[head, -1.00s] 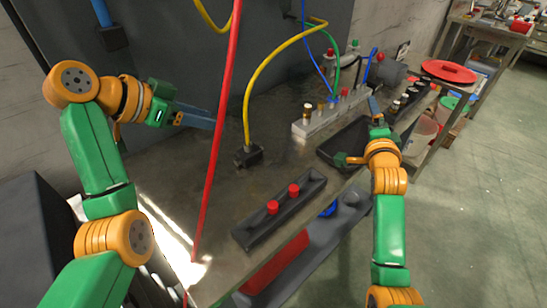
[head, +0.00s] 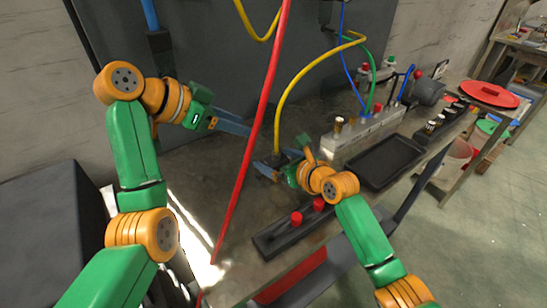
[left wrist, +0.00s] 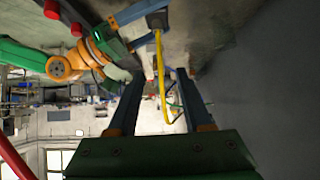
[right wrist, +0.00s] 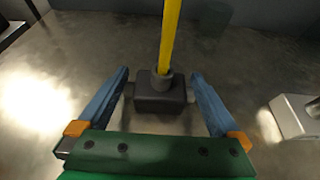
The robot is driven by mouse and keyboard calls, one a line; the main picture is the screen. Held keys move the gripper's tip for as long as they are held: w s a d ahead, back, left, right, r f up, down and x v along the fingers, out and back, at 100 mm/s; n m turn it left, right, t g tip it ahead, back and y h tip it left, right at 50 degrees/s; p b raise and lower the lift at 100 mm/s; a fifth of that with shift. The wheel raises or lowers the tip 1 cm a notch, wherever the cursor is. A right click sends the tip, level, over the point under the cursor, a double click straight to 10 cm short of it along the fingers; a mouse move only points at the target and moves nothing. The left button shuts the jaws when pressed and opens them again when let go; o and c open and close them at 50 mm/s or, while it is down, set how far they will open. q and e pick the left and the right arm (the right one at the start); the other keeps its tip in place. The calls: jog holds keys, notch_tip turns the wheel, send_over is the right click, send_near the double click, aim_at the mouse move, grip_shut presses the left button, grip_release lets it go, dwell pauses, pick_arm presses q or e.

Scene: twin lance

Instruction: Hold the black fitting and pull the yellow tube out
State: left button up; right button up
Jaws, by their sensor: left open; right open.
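The black fitting (head: 284,157) stands on the grey bench, partly hidden in the head view by my right gripper (head: 281,161). In the right wrist view the fitting (right wrist: 160,96) sits between the two open blue fingers, with a visible gap to each finger body. The yellow tube (head: 291,85) rises from the fitting's collar and arches right in the head view. My left gripper (head: 247,129) is open, left of the tube's lower part. In the left wrist view the tube (left wrist: 161,80) shows between its fingers; I cannot tell how near it is.
A red cable (head: 255,130) hangs in front of my left gripper. A dark rail with red knobs (head: 297,219) lies in front of the fitting. A black tray (head: 385,162) and a grey manifold block (head: 365,131) with blue and green tubes stand to the right.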

jog(key=shift+x, duration=1.15)
